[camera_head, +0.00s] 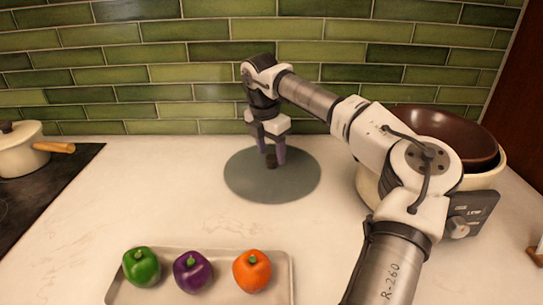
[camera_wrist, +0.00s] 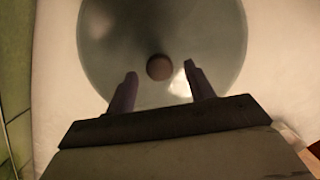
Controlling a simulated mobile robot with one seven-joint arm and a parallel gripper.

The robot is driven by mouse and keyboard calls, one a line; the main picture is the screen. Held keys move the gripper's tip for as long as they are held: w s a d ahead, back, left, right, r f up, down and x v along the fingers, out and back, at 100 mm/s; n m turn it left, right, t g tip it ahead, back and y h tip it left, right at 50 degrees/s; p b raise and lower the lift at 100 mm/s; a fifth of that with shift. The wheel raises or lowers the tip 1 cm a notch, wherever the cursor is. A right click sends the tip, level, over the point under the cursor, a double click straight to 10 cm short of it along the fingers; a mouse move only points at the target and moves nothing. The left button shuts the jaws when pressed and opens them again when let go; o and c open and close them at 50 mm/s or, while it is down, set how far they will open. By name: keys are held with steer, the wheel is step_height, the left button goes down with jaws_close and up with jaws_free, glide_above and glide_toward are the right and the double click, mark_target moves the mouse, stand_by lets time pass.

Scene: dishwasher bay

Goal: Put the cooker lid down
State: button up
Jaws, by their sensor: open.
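The cooker lid (camera_head: 240,181) is a round grey-green, glassy disc with a small dark knob. It lies flat on the white counter near the tiled wall in the head view. My gripper (camera_head: 274,160) points down over the lid's knob, with its purple-grey fingers apart. In the wrist view the lid (camera_wrist: 110,40) fills the upper middle, and its round brown knob stands just beyond and between the fingertips of my gripper (camera_wrist: 160,78). The fingers are open and show gaps on both sides of the knob.
A cream cooker (camera_head: 368,186) with a dial stands at right, a dark brown bowl (camera_head: 440,128) in its top. A tray (camera_head: 210,298) with green, purple and orange peppers lies in front. A cream pot (camera_head: 22,155) sits on the black hob at left. Counter left of the lid is clear.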

mark_target(266, 171)
step_height(266, 171, up, 10)
steer(key=s+a, duration=0.1)
steer(key=shift+b, duration=0.35)
steer(key=shift+f, duration=0.1)
